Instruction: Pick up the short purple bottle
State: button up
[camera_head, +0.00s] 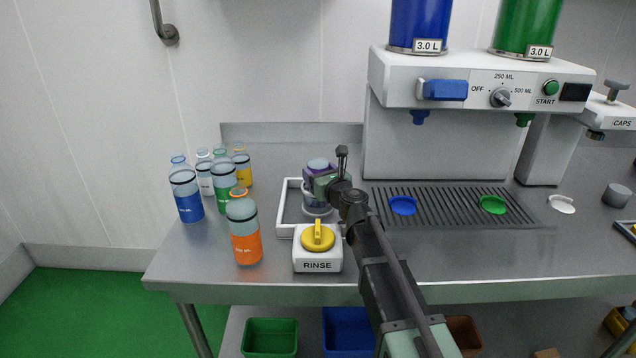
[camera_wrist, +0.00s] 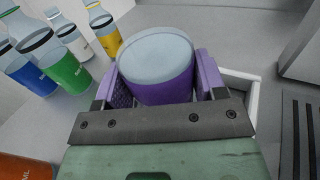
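The short purple bottle (camera_wrist: 160,80) stands between the two purple finger pads of my gripper (camera_wrist: 160,88) in the wrist view. Its broad, flat, pale end faces up. In the head view the bottle (camera_head: 317,202) is upright over the white-rimmed tray (camera_head: 284,206), partly hidden by my gripper (camera_head: 322,181). The pads flank the bottle very closely on both sides. I cannot tell whether they press on it. The bottle's lower end is near a pale ring, and I cannot tell whether it is seated there.
Blue (camera_head: 187,196), green (camera_head: 224,188), white (camera_head: 205,178), yellow (camera_head: 243,170) and orange (camera_head: 245,240) bottles stand left of the tray. A RINSE box with a yellow knob (camera_head: 318,238) sits in front. The dispenser (camera_head: 440,140) and its drip grille (camera_head: 450,206) are at right.

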jog(key=c, duration=0.5)
jog(key=shift+r, duration=0.1)
notch_tip(320, 180, up, 20)
jog(key=p, duration=2)
jog(key=shift+s, duration=0.1)
jog(key=s+d+r+p, duration=0.1)
jog(key=s, duration=0.3)
jog(key=s+d+r+p, duration=0.1)
jog(key=s, duration=0.4)
jog(key=s+d+r+p, duration=0.1)
jog(key=s+p, duration=0.1)
jog(key=s, duration=0.2)
jog(key=shift+s+r, duration=0.25)
jog(key=shift+r, duration=0.15)
